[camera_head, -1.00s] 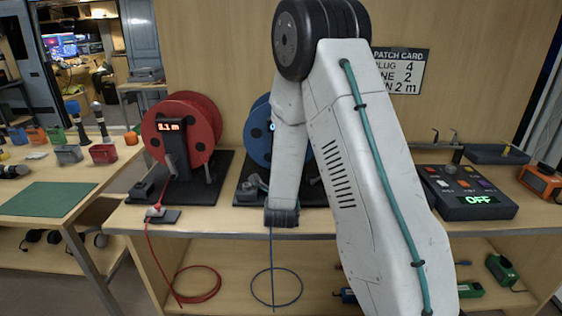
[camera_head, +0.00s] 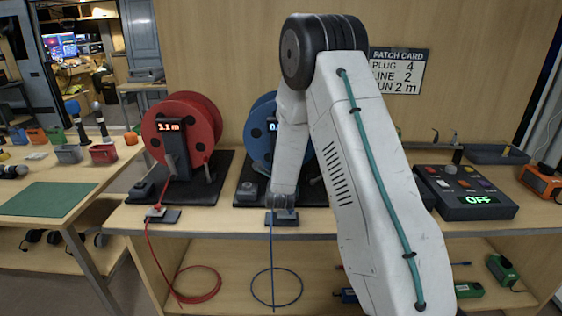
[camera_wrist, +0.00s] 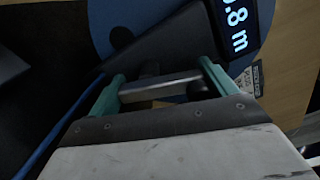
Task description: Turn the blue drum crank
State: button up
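The blue drum (camera_head: 260,145) stands on a black base on the bench, partly hidden behind my arm. In the wrist view its blue face (camera_wrist: 120,25) fills the top, with a dark upright and a display (camera_wrist: 240,25) reading about 0.8 m. A grey metal crank bar (camera_wrist: 160,85) lies across the gap between my gripper's teal fingers (camera_wrist: 160,88). The fingers are wide apart, one near each end of the bar; I cannot tell whether they touch it. A dark part sits by the right finger. In the head view my gripper is not clearly seen.
A red drum (camera_head: 180,135) reading about 1.1 m stands to the left. A control box (camera_head: 465,190) showing OFF is at the right. Blue cable (camera_head: 272,245) hangs over the bench front to a coil on the shelf. My arm covers the bench middle.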

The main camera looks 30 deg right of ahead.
jog(key=c, duration=0.3)
